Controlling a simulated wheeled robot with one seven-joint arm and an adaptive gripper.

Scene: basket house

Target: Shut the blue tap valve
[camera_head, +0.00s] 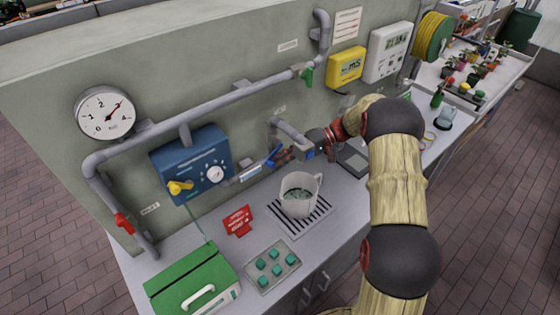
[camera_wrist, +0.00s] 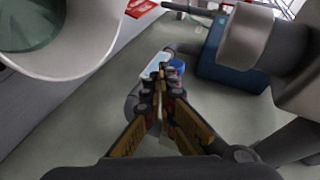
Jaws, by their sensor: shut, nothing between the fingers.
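The blue tap valve (camera_head: 272,156) is a small blue lever on the grey pipe, to the right of the blue control box and above the mug. In the head view it stands slanted, close to the tips of my gripper (camera_head: 285,156). In the wrist view the blue lever (camera_wrist: 177,66) shows just beyond my gripper's fingertips (camera_wrist: 161,85). The fingers are shut with nothing between them and partly hide the valve. I cannot tell whether they touch the lever.
A white mug (camera_head: 299,190) stands on a black slatted drain grate (camera_head: 325,206) below the valve. A blue box (camera_head: 195,160) with a dial and yellow handle is on the wall. A red sign (camera_head: 238,221), green case (camera_head: 190,275) and button tray (camera_head: 271,265) stand on the counter.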

